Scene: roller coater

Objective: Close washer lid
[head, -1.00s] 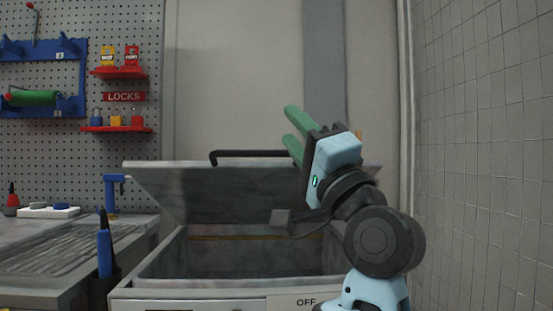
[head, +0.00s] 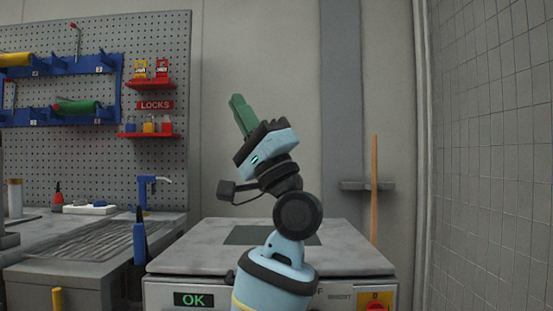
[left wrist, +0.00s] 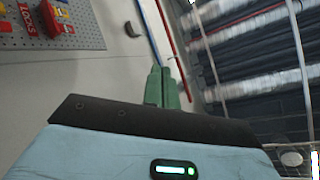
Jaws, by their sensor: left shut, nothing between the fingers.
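The washer lid (head: 195,245) lies flat and shut on top of the washer (head: 345,293) in the head view. It is grey with a darker rectangle in its middle. A green OK display (head: 193,300) is lit on the washer's front panel. My left gripper (head: 240,112) is raised above the lid, with its green fingers together, pointing up and empty. It also shows in the left wrist view (left wrist: 161,82), pointing toward the wall. My left arm hides part of the lid and the front panel. My right gripper is out of view.
A grey bench (head: 60,275) with a blue-handled tool stands left of the washer. A pegboard (head: 155,50) with locks and rollers hangs behind it. A wooden pole (head: 374,190) stands behind the washer at the right. A tiled wall (head: 490,160) bounds the right side.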

